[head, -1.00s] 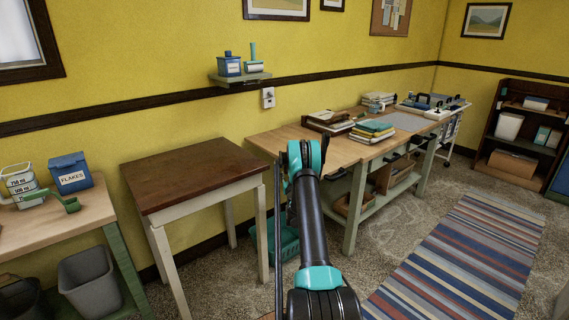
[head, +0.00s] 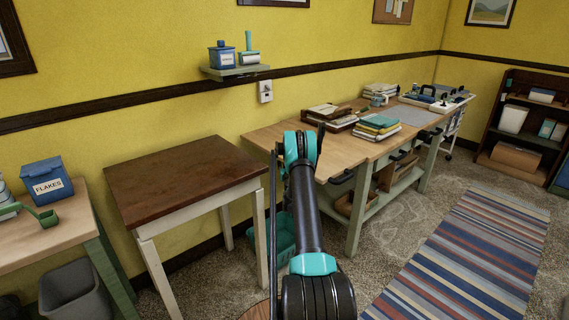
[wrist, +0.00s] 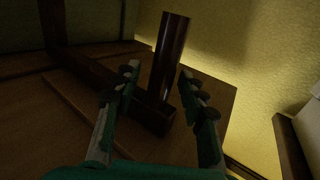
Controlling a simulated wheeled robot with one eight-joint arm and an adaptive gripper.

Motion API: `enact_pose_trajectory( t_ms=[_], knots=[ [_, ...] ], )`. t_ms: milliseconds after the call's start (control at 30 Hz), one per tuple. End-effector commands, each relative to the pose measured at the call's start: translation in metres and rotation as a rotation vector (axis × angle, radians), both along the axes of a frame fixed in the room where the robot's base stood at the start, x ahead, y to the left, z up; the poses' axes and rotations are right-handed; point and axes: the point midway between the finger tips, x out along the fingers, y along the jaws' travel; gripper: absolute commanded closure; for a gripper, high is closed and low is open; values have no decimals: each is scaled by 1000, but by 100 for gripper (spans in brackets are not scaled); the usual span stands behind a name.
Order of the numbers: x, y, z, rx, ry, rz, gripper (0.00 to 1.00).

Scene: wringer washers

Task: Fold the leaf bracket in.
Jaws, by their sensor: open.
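In the wrist view, my gripper (wrist: 160,82) is open, with one finger on each side of the picture's middle. A dark brown bar (wrist: 173,55), which looks like the leaf bracket, shows between and beyond the fingertips. I cannot tell whether either finger touches it. A second dark bar (wrist: 80,68) runs slantwise to its lower end, against a brown wooden surface (wrist: 60,125). In the head view, my arm reaches to the near end of the long workbench (head: 335,165). My gripper and the bracket are hidden there.
A dark-topped table (head: 180,180) stands left of my arm, with a teal basket (head: 285,238) on the floor beyond it. Books (head: 377,127) lie on the workbench. A striped rug (head: 465,255) lies on the open floor at right. The wrist view is dim.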

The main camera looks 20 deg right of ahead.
Motion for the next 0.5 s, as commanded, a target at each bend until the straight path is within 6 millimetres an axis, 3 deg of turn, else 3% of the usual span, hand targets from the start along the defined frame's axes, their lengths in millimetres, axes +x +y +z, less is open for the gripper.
enact_pose_trajectory(
  t_ms=[100,400,500],
  knots=[
    [0,0,0,0,0,0,59],
    [0,0,0,0,0,0,97],
    [0,0,0,0,0,0,100]
  ],
)
